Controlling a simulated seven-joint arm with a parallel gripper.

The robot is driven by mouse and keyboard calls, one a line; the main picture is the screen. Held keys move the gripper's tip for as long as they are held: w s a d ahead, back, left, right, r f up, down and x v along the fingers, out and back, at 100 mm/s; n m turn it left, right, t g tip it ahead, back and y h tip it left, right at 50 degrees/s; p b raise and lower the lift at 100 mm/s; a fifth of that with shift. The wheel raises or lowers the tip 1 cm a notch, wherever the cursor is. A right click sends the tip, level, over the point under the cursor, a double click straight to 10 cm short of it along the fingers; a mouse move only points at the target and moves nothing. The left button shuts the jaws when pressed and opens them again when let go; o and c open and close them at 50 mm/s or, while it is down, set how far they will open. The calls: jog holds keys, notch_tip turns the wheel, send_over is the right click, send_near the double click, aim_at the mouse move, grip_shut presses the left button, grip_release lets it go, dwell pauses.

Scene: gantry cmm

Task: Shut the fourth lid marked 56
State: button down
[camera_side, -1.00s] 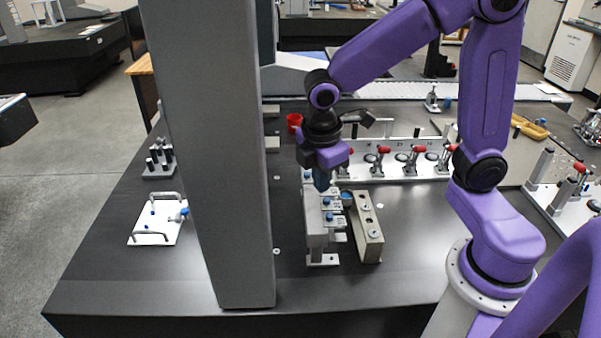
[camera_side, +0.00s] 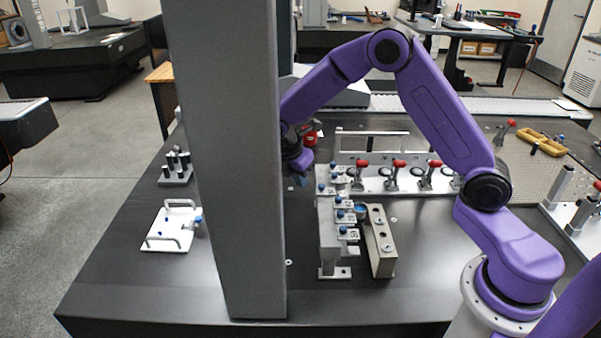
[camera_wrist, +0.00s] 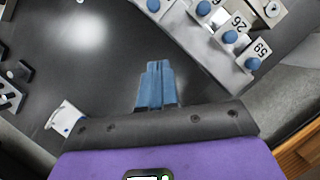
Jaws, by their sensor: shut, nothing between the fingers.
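A narrow grey fixture (camera_side: 327,240) stands upright on the dark table in the side view, carrying a row of small lids with blue knobs (camera_side: 342,230). In the wrist view the lids show at upper right, with blue knobs (camera_wrist: 229,37) and number plates. One plate (camera_wrist: 262,48) seems to read 59 or 56 and another (camera_wrist: 238,21) seems to read 26; both are tilted and small. My gripper (camera_wrist: 156,80) is shut and empty, its blue fingers apart from the lids. In the side view it (camera_side: 297,181) is left of the fixture's far end, partly hidden by the grey column.
The grey column (camera_side: 232,200) blocks part of the side view. A long metal block (camera_side: 379,245) stands right of the fixture. Red-handled clamps (camera_side: 398,172) line a white plate behind it. A red cup (camera_side: 310,138) is behind my gripper. Bare table lies left of the fixture.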

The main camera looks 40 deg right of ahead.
aim_at(318, 194)
jog(key=shift+w+d+f, duration=0.15)
jog(key=shift+d+f, duration=1.25)
jog(key=shift+d, duration=0.15)
jog(key=shift+w+d+f, duration=0.15)
jog(key=shift+d+f, duration=1.25)
jog(key=shift+d, duration=0.15)
